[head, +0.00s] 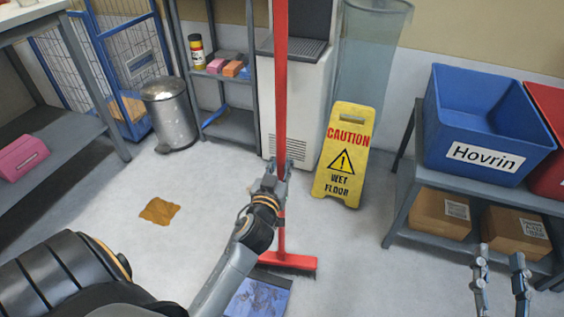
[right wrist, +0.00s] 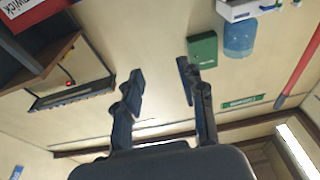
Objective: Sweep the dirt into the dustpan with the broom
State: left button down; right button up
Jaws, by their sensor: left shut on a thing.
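The broom has a long red handle (head: 281,90) that stands nearly upright, and its red head (head: 290,261) with dark bristles is down at the floor. My left gripper (head: 272,180) is shut on the broom handle at its lower part. An orange-brown patch of dirt (head: 160,211) lies on the floor to the left of the broom. A flat blue thing (head: 258,299) with dark marks, perhaps the dustpan, lies just below the broom head and is cut off by the frame edge. My right gripper (head: 502,262) is open and empty, and its spread fingers also show in the right wrist view (right wrist: 162,88).
A yellow wet-floor sign (head: 342,155) stands right of the broom. A steel bin (head: 169,115) stands behind the dirt. A rack (head: 410,205) with a blue crate (head: 480,100) and cardboard boxes is at the right. The floor around the dirt is clear.

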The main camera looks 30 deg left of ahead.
aim_at(280, 159)
pick_arm(q)
jog(key=r+p, duration=0.2)
jog(key=r, duration=0.1)
jog(key=shift+w+a, duration=0.1)
jog(key=shift+w, duration=0.2)
jog(key=shift+p, duration=0.3)
pick_arm(e)
jog(key=s+d+f+g+h, duration=0.2)
jog(key=f+g, duration=0.5)
jog(key=f, duration=0.4)
jog(key=shift+s+d+f, duration=0.25)
jog(key=shift+s+f, duration=0.1)
jog(key=shift+s, duration=0.25)
pick_arm(q)
jog(key=shift+r, duration=0.1)
pick_arm(e)
jog(key=shift+f+g, duration=0.1)
jog(key=shift+g, duration=0.2)
